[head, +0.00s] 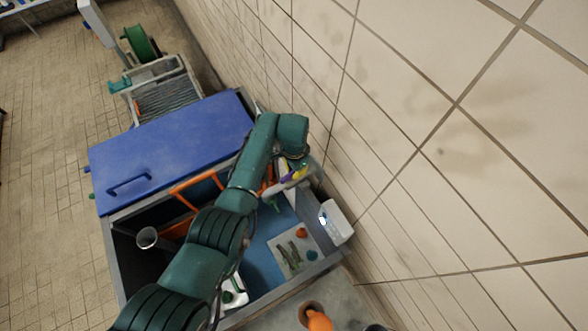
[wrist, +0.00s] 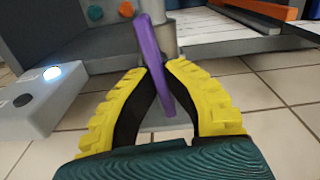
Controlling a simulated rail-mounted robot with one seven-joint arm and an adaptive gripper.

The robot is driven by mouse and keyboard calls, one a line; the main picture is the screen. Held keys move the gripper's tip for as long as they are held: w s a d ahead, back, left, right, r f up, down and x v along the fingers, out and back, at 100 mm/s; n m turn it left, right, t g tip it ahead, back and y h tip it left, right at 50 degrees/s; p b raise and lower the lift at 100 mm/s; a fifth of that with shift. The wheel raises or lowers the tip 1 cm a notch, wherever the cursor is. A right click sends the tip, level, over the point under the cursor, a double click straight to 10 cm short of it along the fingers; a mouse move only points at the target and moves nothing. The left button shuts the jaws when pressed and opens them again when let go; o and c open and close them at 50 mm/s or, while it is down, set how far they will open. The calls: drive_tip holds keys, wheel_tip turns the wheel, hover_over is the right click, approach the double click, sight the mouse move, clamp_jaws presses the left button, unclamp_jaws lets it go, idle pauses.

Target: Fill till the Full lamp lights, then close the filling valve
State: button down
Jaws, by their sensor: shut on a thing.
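My gripper (wrist: 161,68) has yellow-backed, dark-padded fingers, shut on a purple lever (wrist: 152,35). The lever is long and flat and sits against a grey metal pipe (wrist: 165,42). In the head view my gripper (head: 300,173) is at the wall side of the open blue-lidded bin, and a bit of the purple lever (head: 287,177) shows beside it. A grey-white box (wrist: 35,105) stands to the left in the wrist view, with a bright bluish-white lamp (wrist: 52,72) on it that looks lit. The box (head: 337,222) also shows in the head view. Any label is too small to read.
The bin's blue lid (head: 170,145) lies at the left, and orange bars (head: 197,190) cross its inside. A pale plate (head: 292,252) with small parts lies in the bin. An orange object (head: 319,320) stands at the bottom. The tiled wall (head: 440,150) limits the right side.

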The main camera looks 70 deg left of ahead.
drive_tip(key=shift+d+f+m, duration=0.1)
drive_tip(key=shift+f+m, duration=0.05)
drive_tip(key=shift+m, duration=0.55)
drive_tip(key=c, duration=1.1)
unclamp_jaws()
wheel_tip(320, 180, up, 12)
drive_tip(key=shift+r, duration=0.1)
